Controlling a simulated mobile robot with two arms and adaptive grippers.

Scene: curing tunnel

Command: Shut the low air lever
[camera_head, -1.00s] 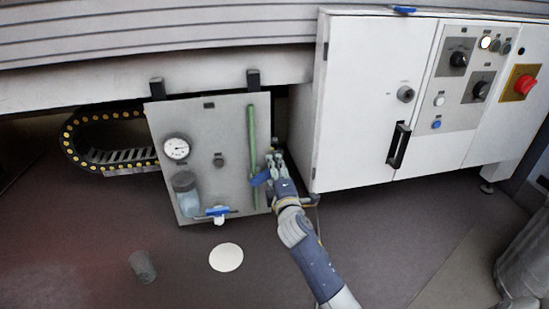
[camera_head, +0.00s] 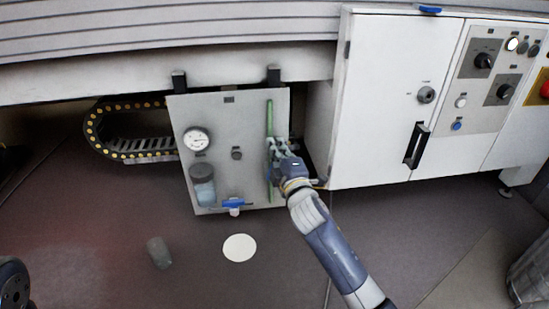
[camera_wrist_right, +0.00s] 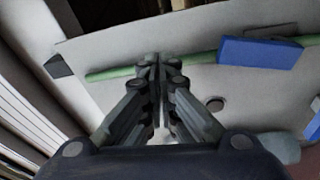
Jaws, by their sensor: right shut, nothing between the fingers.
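A grey panel (camera_head: 215,115) hangs under the tunnel, with a green pipe (camera_head: 269,115) up its right side. In the right wrist view a blue lever (camera_wrist_right: 258,52) lies across that pipe (camera_wrist_right: 110,73), roughly along it. In the head view my gripper hides this lever. A second blue lever (camera_head: 234,203) sits crosswise at the panel's bottom edge; part of a blue handle (camera_wrist_right: 314,124) also shows at the wrist view's right edge. My right gripper (camera_head: 273,143) is shut and empty; its fingertips (camera_wrist_right: 157,62) are at the pipe, apart from the blue lever.
A white cabinet (camera_head: 385,90) with a black handle (camera_head: 416,145) stands right of the panel. The panel carries a gauge (camera_head: 197,139) and a bowl (camera_head: 203,186). A cup (camera_head: 159,252) and a white disc (camera_head: 240,247) are on the floor. A cable chain (camera_head: 97,135) lies left.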

